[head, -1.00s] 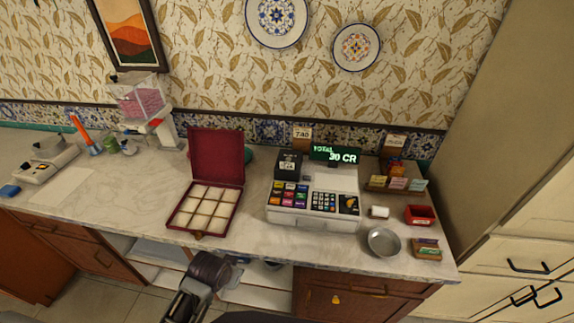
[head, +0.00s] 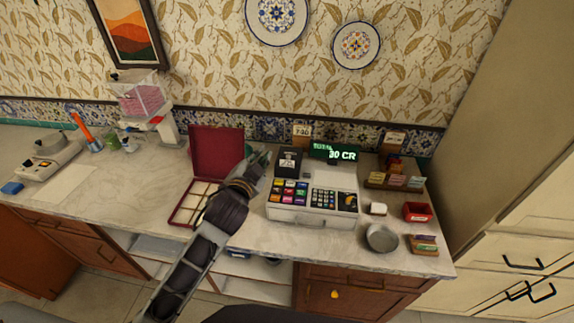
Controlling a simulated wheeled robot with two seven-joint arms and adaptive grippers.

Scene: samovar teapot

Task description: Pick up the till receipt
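A small black printer box (head: 289,163) stands at the back left of the white cash register (head: 318,204). A small pale patch shows on the printer's front; I cannot tell whether it is the till receipt or a label. My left gripper (head: 262,160) is just left of the printer, over the counter beside the open red box, and appears apart from the printer. Its fingers are small and dark here, so I cannot tell whether they are open or shut. My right gripper is not in view.
An open red compartment box (head: 215,150) is partly covered by my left arm. Right of the register are a metal bowl (head: 381,238), a red tray (head: 417,212) and a small card rack (head: 394,181). The counter at left has a bare stretch (head: 125,185).

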